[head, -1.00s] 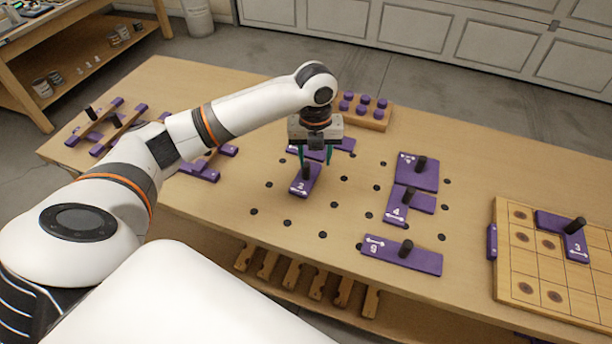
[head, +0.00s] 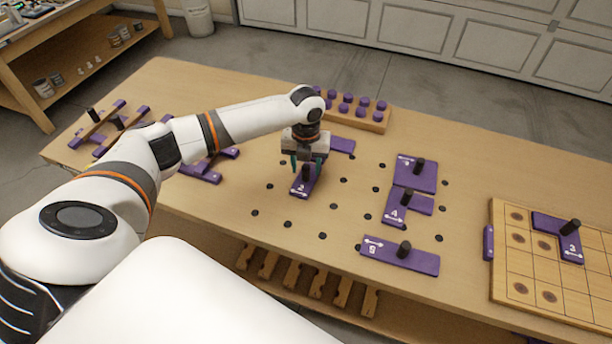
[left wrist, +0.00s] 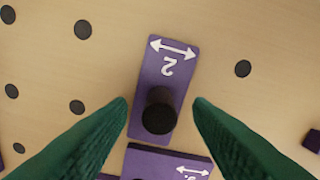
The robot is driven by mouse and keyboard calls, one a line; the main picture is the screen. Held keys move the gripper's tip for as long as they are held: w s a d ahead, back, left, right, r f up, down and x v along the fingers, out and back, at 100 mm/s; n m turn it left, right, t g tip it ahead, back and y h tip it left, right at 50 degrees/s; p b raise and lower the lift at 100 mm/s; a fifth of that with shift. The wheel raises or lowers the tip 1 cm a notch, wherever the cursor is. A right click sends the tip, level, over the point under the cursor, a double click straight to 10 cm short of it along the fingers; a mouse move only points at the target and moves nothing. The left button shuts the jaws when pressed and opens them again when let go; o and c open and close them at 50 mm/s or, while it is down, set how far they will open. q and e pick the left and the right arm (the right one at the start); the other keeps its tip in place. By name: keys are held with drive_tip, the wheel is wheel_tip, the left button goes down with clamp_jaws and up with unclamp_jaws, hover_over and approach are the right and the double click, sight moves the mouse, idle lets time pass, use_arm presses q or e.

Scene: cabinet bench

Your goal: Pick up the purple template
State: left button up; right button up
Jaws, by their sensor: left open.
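The purple template marked 2 (head: 303,187) lies on the bench top with a black knob standing up from it. It also shows in the left wrist view (left wrist: 170,62), with its black knob (left wrist: 158,115) between and ahead of the fingers. My left gripper (head: 306,171) is open above this template, its green fingers on either side of the knob and apart from it in the wrist view. Other purple templates with knobs lie to the right, marked 4 (head: 394,211) and, at the front, another long one (head: 410,258). My right gripper is not seen.
Another purple template (left wrist: 150,163) lies close by template 2. A wooden block with purple pegs (head: 372,119) stands behind. A gridded board (head: 510,268) with template 3 (head: 570,248) lies at the right.

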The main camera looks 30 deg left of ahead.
use_arm(q)
wheel_tip(320, 180, down, 2)
drive_tip(key=shift+f, duration=0.1)
clamp_jaws()
